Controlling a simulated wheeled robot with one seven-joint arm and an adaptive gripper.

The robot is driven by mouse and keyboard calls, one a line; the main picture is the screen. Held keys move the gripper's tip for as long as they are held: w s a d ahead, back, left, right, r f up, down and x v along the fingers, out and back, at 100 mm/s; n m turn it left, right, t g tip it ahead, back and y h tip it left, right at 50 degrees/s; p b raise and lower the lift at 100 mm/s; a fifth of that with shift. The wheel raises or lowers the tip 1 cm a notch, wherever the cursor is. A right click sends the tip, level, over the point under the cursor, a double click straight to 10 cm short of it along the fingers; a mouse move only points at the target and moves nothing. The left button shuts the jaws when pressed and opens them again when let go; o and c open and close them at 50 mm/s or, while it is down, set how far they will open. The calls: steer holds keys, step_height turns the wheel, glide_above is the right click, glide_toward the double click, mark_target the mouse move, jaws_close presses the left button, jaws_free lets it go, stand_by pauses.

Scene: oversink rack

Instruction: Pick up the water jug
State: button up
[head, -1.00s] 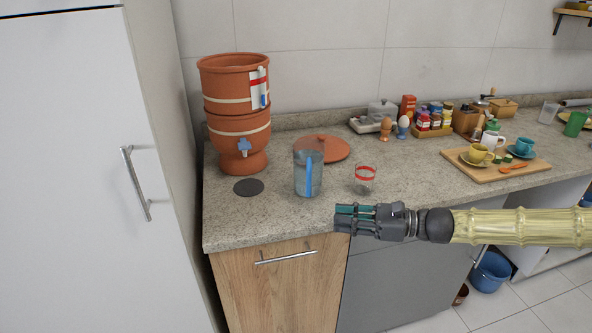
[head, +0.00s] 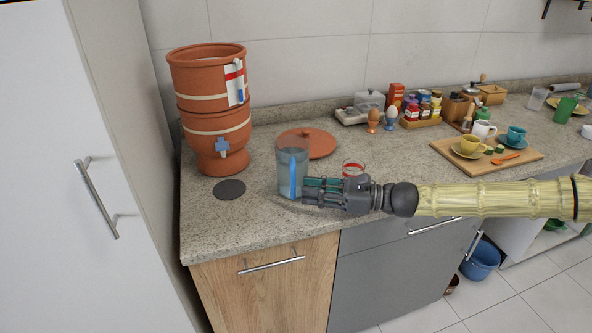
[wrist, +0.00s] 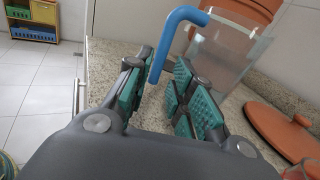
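The water jug (head: 287,172) is a clear, bluish vessel with a blue handle (head: 293,174). It stands upright on the counter in front of the terracotta water filter. In the wrist view the blue handle (wrist: 170,42) hangs down in front of the clear jug body (wrist: 232,50). My gripper (head: 309,189) is at the jug's right side, near the handle. In the wrist view my gripper (wrist: 155,95) is open, with green pads on either side of a gap. The handle's lower end shows at the gap between the fingers. I cannot tell if a pad touches it.
The terracotta filter (head: 212,115) with a tap stands behind left. A terracotta lid (head: 307,143) lies behind the jug. A wooden board (head: 513,163) with cups is at the right. The counter front left is clear.

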mark_target(293, 198)
steer(key=shift+w+a+p, duration=0.2)
steer(key=shift+a+p, duration=0.05)
steer(key=shift+a, duration=1)
steer(key=shift+w+a+p, duration=0.15)
steer(key=shift+a+p, duration=0.05)
steer(key=shift+a, duration=1.05)
steer(key=shift+c, duration=0.4)
jaws_close()
